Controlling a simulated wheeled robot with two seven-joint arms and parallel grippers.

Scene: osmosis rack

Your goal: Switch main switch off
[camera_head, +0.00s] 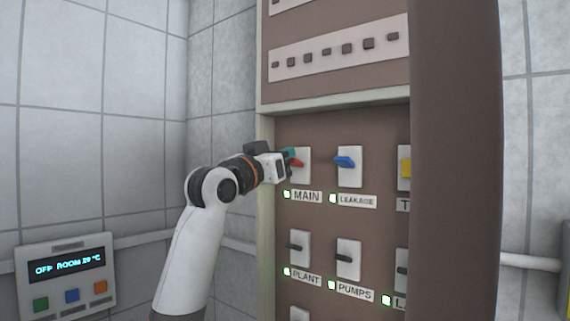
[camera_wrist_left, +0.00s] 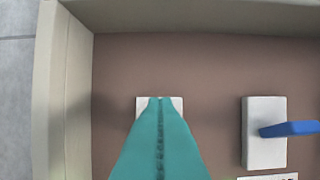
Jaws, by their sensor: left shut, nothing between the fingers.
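The main switch has a white plate (camera_head: 304,172) and a red lever (camera_head: 297,163), above the label MAIN (camera_head: 306,196) with a lit green lamp (camera_head: 287,194). My left gripper (camera_head: 291,153) is shut and empty, its teal fingers at the lever in the head view. In the left wrist view the closed fingers (camera_wrist_left: 160,102) overlap the switch plate (camera_wrist_left: 176,102) and hide the lever. I cannot tell whether they touch it. My right gripper is not in view.
The blue LEAKAGE switch (camera_head: 345,162) is just right of the main switch, also in the left wrist view (camera_wrist_left: 290,129). PLANT (camera_head: 299,248) and PUMPS (camera_head: 347,258) switches sit below. A brown panel (camera_head: 455,160) hides the rack's right side. A wall controller (camera_head: 66,278) is at lower left.

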